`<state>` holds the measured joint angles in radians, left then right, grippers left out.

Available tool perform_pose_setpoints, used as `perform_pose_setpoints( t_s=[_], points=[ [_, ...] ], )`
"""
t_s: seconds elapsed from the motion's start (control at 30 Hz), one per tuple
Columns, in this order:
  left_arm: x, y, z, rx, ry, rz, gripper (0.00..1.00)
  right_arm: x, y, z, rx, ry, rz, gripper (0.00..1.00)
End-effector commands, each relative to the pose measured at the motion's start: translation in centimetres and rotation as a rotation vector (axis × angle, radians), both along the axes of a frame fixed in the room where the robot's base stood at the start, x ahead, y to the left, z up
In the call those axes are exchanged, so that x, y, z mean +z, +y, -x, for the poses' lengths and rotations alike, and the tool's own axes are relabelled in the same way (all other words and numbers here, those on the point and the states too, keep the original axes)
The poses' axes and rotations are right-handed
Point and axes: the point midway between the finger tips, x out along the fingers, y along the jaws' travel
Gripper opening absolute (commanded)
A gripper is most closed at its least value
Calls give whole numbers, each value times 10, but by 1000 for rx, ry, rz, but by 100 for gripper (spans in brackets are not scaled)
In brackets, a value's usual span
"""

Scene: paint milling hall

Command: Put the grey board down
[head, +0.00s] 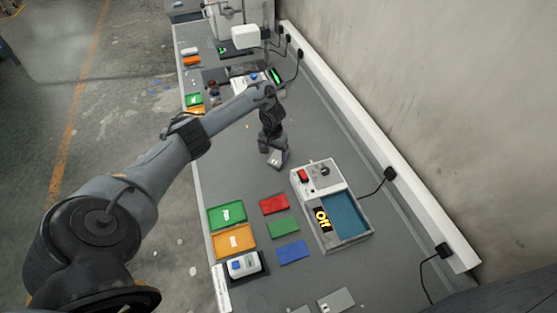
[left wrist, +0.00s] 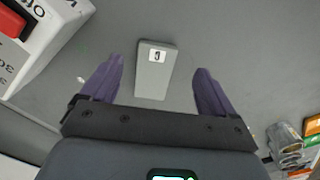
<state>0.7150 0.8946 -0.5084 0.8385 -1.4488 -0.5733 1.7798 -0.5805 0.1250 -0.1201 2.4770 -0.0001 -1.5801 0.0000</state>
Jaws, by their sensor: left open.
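The grey board (left wrist: 154,75) carries a white label with a dark 3. In the left wrist view it lies on the grey bench between my two purple fingers, with a gap on each side. In the head view a small part of the board (head: 275,160) shows under my left gripper (head: 272,148); the rest is hidden by the gripper. My left gripper is open in the left wrist view (left wrist: 159,70) and appears not to touch the board. My right gripper is not in view.
A control box (head: 322,176) with a red switch and blue bay stands to the right. Green (head: 226,217) and orange (head: 235,241) trays, and red (head: 274,204), green (head: 283,227) and blue (head: 293,252) plates lie nearer. More grey pieces (head: 336,300) lie at the front.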

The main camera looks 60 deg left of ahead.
Motion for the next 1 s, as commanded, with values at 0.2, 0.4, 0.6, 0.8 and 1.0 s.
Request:
perform_pose_setpoints(
  t_s=[0.2, 0.4, 0.6, 0.8, 1.0],
  points=[
    [-15, -1, -1, 1, 1, 1, 88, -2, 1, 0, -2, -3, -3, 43],
    [-41, -3, -2, 3, 1, -1, 88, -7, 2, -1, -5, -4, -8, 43],
    [-53, -3, -2, 1, -1, -1, 88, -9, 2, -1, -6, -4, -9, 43],
    [-53, -3, -2, 0, -2, -1, 88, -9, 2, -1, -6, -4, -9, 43],
    [-52, -3, -2, 0, -1, -2, 61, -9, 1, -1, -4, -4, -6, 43]
  ],
)
